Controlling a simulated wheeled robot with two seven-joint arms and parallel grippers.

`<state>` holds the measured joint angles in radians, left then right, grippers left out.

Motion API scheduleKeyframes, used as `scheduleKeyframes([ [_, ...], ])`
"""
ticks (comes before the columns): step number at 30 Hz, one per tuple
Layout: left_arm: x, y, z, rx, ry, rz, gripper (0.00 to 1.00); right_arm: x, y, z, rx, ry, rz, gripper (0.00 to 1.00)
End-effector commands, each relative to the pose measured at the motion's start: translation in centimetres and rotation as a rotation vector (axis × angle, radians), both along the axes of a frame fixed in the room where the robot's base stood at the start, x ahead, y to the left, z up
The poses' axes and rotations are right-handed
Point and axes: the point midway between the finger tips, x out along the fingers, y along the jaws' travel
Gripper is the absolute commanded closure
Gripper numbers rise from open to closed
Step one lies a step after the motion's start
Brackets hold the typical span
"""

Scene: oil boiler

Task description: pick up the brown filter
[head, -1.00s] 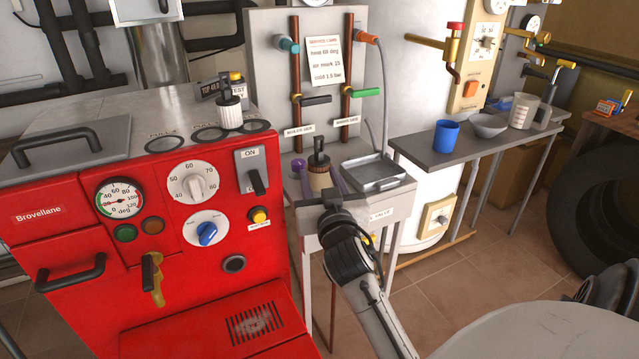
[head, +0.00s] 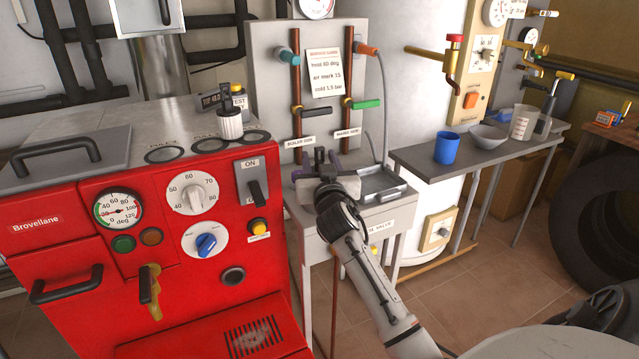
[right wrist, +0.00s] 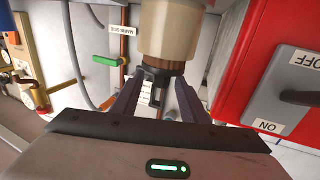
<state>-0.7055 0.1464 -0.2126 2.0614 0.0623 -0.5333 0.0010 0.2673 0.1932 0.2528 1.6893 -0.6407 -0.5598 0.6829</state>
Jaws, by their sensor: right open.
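The brown filter shows in the right wrist view as a beige cylinder (right wrist: 170,30) with a brown band and a black handle. In the head view only its dark top (head: 319,157) shows above my right gripper (head: 320,165); the gripper hides the rest. It stands on the small grey table beside the boiler. My right gripper is open, and its two dark purple fingers (right wrist: 160,92) lie on either side of the black handle, with gaps visible. My left gripper is not in view.
A grey metal tray (head: 378,182) sits just right of the gripper. The red boiler (head: 110,270) stands close on the left, with a white filter (head: 229,124) on its top. A panel with green (head: 366,104) and black valve levers rises behind. A blue cup (head: 447,147) stands on a bench.

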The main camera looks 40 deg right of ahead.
Motion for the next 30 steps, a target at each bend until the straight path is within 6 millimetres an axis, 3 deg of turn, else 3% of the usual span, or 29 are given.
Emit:
scheduleKeyframes([
  [4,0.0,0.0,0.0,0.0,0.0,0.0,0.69,0.0,0.0,0.0,0.0,0.0,0.001,0.62],
  [11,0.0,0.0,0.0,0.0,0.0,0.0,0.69,0.0,0.1,0.0,0.0,0.0,0.0,1.0],
  [23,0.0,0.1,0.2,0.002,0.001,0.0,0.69,0.0,0.1,0.5,-0.001,-0.002,0.0,1.0],
  [30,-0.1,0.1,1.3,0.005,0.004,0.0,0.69,0.0,0.0,5.0,-0.002,-0.007,0.0,1.0],
])
